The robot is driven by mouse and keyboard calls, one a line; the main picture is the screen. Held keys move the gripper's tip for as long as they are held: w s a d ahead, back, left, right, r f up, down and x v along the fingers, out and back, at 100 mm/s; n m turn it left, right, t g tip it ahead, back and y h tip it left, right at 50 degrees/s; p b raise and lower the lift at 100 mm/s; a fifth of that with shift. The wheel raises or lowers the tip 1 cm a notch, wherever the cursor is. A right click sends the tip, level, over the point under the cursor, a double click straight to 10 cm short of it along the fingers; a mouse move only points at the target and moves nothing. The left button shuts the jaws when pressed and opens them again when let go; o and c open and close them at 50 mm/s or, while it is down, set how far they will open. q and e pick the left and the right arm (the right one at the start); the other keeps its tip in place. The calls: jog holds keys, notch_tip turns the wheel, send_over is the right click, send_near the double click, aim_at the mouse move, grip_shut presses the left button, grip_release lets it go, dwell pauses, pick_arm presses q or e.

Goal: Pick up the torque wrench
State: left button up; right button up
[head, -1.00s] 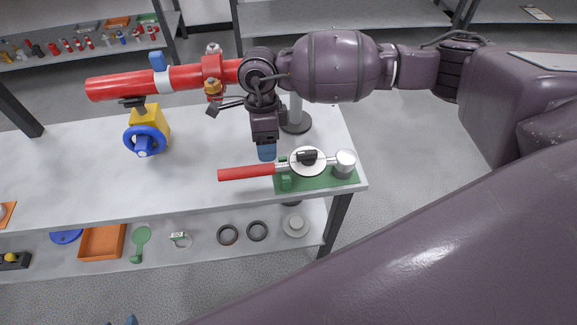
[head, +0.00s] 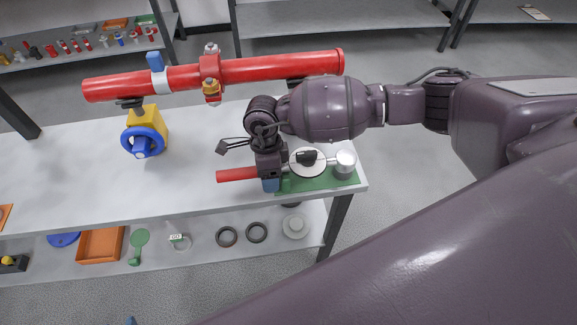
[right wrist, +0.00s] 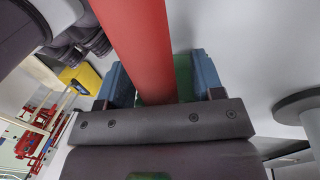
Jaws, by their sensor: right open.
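The torque wrench has a red handle (head: 236,174) and a round white dial (head: 307,162). It lies on a green mat (head: 318,182) at the right end of the white table. My right gripper (head: 270,184) is over the inner end of the handle and hides part of it in the head view. In the right wrist view the red handle (right wrist: 142,45) runs between the two blue fingertips of my right gripper (right wrist: 160,82). The fingers are open, with a gap on each side of the handle. My left gripper is not in view.
A red pipe (head: 270,70) with a red fitting (head: 210,75) rests above the table on a yellow stand with a blue handwheel (head: 143,142). A lower shelf (head: 200,257) holds an orange tray (head: 102,243) and rings. The table's middle (head: 195,140) is clear.

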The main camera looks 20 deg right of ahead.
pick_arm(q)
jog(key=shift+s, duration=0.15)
pick_arm(e)
jog(key=shift+f, duration=0.3)
grip_shut()
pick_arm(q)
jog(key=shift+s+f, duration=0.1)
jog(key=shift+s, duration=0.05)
pick_arm(e)
jog(key=shift+r, duration=0.1)
jog(key=shift+r, duration=0.55)
pick_arm(q)
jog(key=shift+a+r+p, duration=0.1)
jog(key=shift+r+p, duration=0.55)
jog(key=shift+p, duration=0.15)
pick_arm(e)
notch_tip(320, 180, up, 19)
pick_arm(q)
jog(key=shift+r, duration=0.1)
